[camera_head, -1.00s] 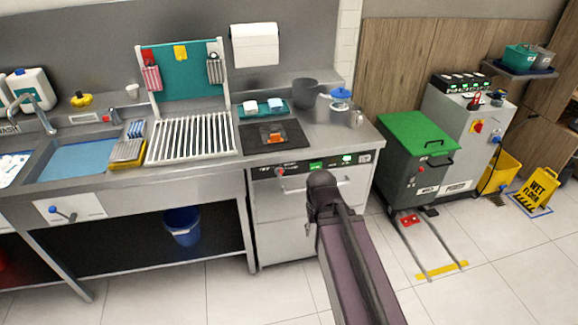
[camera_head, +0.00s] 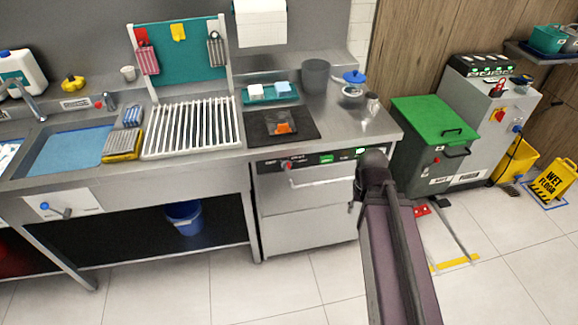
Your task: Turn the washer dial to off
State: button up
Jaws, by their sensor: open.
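The washer (camera_head: 310,222) is a steel undercounter machine with a front door and a long handle. Its dark control strip, under the counter edge, carries green lit displays and a small red knob, which looks like the dial (camera_head: 287,165). The dial's markings are too small to read. My dark arm reaches up from the bottom right, across the washer's right edge. Only a small part of my gripper (camera_head: 354,206) shows at the arm's end, right of the dial and apart from it. My gripper is open; its fingers are mostly hidden behind my arm.
A steel counter holds a dark mat (camera_head: 305,125), a grey pot (camera_head: 315,75) and a blue-lidded jar (camera_head: 353,84). A green-lidded bin (camera_head: 433,122) stands right of the washer. A yellow wet-floor sign (camera_head: 556,182) is at far right. The floor before the washer is clear.

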jog(key=shift+d, duration=0.1)
jog(key=n+t+y, duration=0.2)
jog(key=t+y, duration=0.2)
send_near(290, 166)
notch_tip(290, 166, up, 2)
jog(key=shift+s+d+r, duration=0.15)
jog(key=shift+d+r, duration=0.1)
jog(key=shift+f+b, duration=0.2)
jog(key=shift+b, duration=0.1)
jog(key=b+x, duration=1.2)
jog(key=x, duration=0.1)
jog(key=shift+f, duration=0.3)
